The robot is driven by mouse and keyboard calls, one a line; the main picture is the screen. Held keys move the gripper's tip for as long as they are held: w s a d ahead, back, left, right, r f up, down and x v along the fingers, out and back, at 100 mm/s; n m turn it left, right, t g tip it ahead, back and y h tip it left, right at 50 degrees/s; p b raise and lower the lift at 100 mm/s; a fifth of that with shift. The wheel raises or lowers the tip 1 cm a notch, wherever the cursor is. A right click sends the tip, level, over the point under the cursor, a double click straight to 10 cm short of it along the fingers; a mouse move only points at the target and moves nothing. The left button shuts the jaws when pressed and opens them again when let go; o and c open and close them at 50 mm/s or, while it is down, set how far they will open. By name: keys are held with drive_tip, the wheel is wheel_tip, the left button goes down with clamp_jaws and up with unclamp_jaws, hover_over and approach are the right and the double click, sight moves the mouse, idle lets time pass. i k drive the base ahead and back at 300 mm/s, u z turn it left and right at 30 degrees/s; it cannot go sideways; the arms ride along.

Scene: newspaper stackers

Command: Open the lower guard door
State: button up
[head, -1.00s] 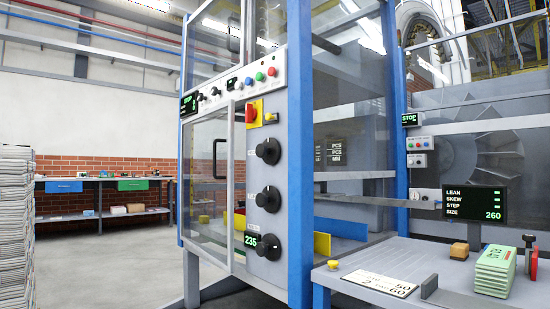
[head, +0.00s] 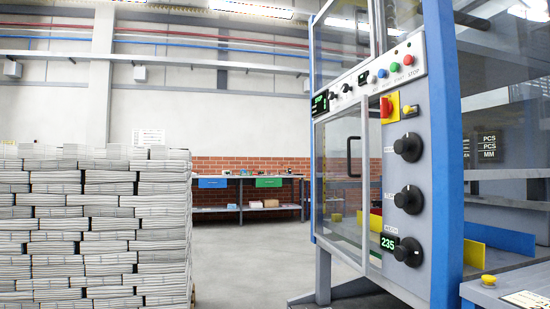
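The lower guard door (head: 341,177) is a clear panel in a light frame on the left face of the blue-framed stacker. It looks closed, flush with the frame, and shows at a steep slant. Its dark upright handle (head: 350,157) sits near the door's right edge, beside the control panel. My gripper is not in view.
The control panel (head: 408,225) carries black knobs, a red-and-yellow switch (head: 390,107) and a green 235 display. A tall stack of newspapers (head: 95,235) fills the left. Open floor (head: 245,265) lies between stack and machine. A workbench (head: 245,181) stands at the back wall.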

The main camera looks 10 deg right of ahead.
sight(363, 269)
drive_tip(key=u, duration=0.4)
drive_tip(key=i, duration=1.2)
drive_tip(key=z, duration=0.4)
